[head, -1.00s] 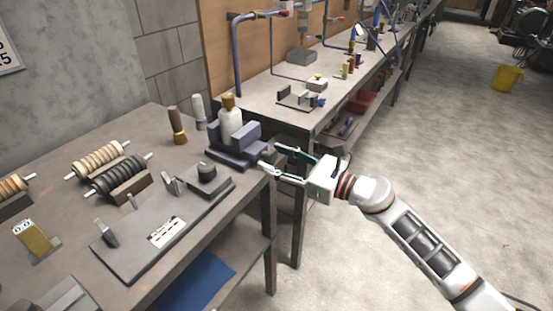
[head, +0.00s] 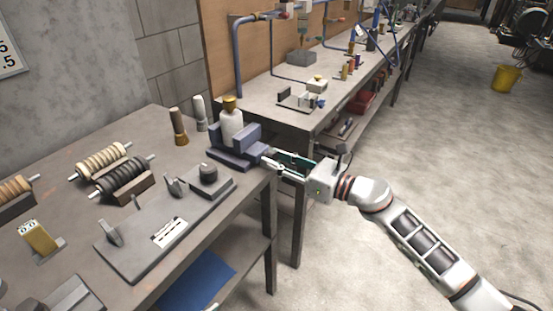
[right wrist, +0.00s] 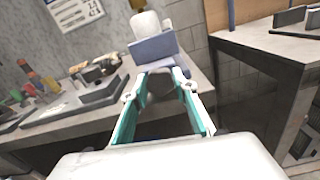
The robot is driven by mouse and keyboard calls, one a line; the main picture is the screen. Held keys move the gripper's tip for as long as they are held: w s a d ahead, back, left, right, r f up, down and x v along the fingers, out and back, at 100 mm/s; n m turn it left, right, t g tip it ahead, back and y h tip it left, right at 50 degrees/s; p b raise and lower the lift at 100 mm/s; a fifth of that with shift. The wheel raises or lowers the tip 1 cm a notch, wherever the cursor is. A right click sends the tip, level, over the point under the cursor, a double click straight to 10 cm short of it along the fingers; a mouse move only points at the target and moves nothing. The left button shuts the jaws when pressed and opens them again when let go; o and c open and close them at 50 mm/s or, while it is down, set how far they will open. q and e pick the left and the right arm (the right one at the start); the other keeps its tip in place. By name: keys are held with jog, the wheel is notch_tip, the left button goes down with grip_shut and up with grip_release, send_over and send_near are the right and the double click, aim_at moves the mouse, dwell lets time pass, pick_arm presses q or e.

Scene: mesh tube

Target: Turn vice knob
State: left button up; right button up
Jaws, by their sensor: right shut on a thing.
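The vice (head: 236,150) is a dark blue-grey block with upright jaws near the right edge of the near workbench. A white bottle with a yellow cap (head: 231,122) stands at its jaws. In the right wrist view the vice (right wrist: 155,48) is straight ahead, with the white bottle (right wrist: 145,24) behind it. My right gripper (head: 268,158) is at the vice's right end, off the bench edge, and shut on the vice knob. The knob is mostly hidden between the fingertips (right wrist: 160,72). My left gripper is not in view.
The near workbench (head: 70,170) also holds a grey plate fixture (head: 150,245), two ribbed rollers (head: 122,175) and two upright handles (head: 179,127). A second bench (head: 270,92) stands behind. Open floor (head: 430,150) lies to the right.

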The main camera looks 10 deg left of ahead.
jog(key=shift+m+p, duration=0.85)
jog(key=shift+m, duration=1.35)
jog(key=o, duration=1.1)
jog(key=v, duration=1.2)
